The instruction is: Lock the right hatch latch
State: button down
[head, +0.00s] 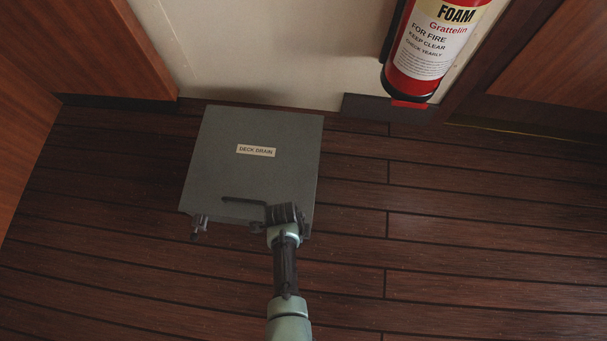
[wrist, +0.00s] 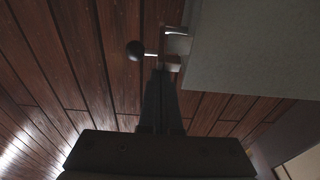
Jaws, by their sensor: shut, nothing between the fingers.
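The grey hatch (head: 250,125), labelled "DECK DRAIN", lies closed-looking on the plank floor, with a dark bar handle (head: 243,200) near its front edge. My gripper (head: 287,212) is over its front right corner and mostly hides the right latch there. In the wrist view the right latch shows as a round dark knob (wrist: 135,50) on a thin pin, with a bracket at the hatch (wrist: 255,50) edge. My gripper's fingers (wrist: 161,74) are shut and empty, their tips right by the pin and bracket; I cannot tell if they touch.
The left latch (head: 198,226) sits at the hatch's front left corner. A red fire extinguisher (head: 425,55) hangs on the pale wall (head: 270,50) behind, at the right. Wood panels stand on both sides. The plank floor (head: 470,235) right of the hatch is clear.

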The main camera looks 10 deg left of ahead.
jog(key=shift+a+r, duration=0.25)
jog(key=shift+a, duration=1.05)
jog(key=shift+a, duration=0.15)
jog(key=shift+w+d+p, duration=0.1)
jog(key=shift+d+p, duration=0.2)
jog(key=shift+d, duration=0.15)
notch_tip(320, 180, up, 10)
jog(key=p, duration=0.6)
jog(key=shift+d+f+p, duration=0.2)
jog(key=shift+f+p, duration=0.05)
jog(key=shift+p, duration=0.05)
